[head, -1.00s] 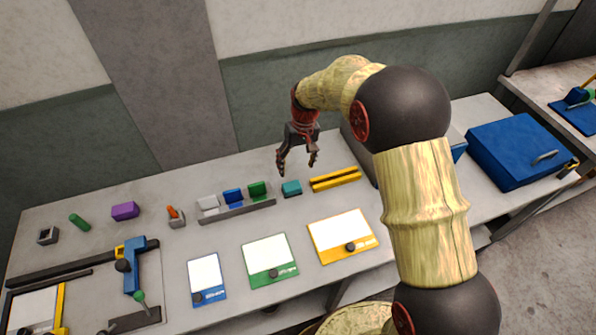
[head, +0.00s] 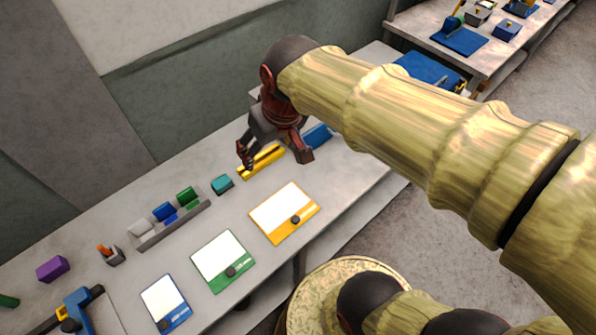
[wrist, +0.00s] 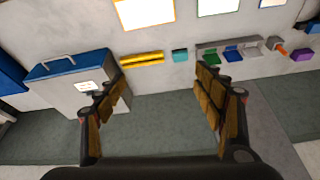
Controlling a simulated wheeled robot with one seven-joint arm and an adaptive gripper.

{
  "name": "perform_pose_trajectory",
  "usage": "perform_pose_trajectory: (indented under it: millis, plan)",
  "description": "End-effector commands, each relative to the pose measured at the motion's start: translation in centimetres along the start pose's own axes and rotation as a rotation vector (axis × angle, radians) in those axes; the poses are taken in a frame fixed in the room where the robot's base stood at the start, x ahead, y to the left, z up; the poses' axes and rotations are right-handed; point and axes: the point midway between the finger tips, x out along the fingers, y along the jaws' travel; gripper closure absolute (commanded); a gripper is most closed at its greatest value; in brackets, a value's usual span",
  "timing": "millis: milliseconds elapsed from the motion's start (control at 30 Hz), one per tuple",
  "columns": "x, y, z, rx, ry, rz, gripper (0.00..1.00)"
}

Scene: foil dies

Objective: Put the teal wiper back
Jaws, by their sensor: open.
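The teal wiper (head: 222,184) is a small block lying on the worktable, between a grey rack (head: 150,243) and two yellow bars (head: 262,162). The wiper also shows in the wrist view (wrist: 180,55), ahead of my open jaws. The rack holds a white, a blue and a green block (head: 187,196). My gripper (head: 274,155) is open and empty, and in the head view it appears over the yellow bars, right of the wiper. In the wrist view its two fingers (wrist: 165,90) are spread wide with nothing between them.
Three framed white cards, blue (head: 165,300), green (head: 222,260) and yellow (head: 284,212), lie along the front. An orange-topped holder (head: 111,255) and a purple block (head: 52,269) stand left. A blue-lidded box (wrist: 68,63) stands beside the bars. My arm covers much of the right.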

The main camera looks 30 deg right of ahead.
Motion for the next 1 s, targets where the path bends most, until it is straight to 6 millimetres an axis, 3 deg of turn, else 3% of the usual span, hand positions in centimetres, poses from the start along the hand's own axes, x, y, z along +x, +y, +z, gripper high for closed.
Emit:
perform_pose_trajectory:
  millis: [100, 300, 733, 1000]
  plan:
    - [-2.1, 0.7, 3.9, 0.022, 0.062, 0.020, 0.31]
    - [-3.2, 1.3, 7.7, 0.042, 0.116, 0.040, 0.31]
    - [-3.1, 1.4, 8.5, 0.047, 0.125, 0.044, 0.31]
    - [0.2, 1.5, 9.7, 0.046, 0.125, 0.043, 0.31]
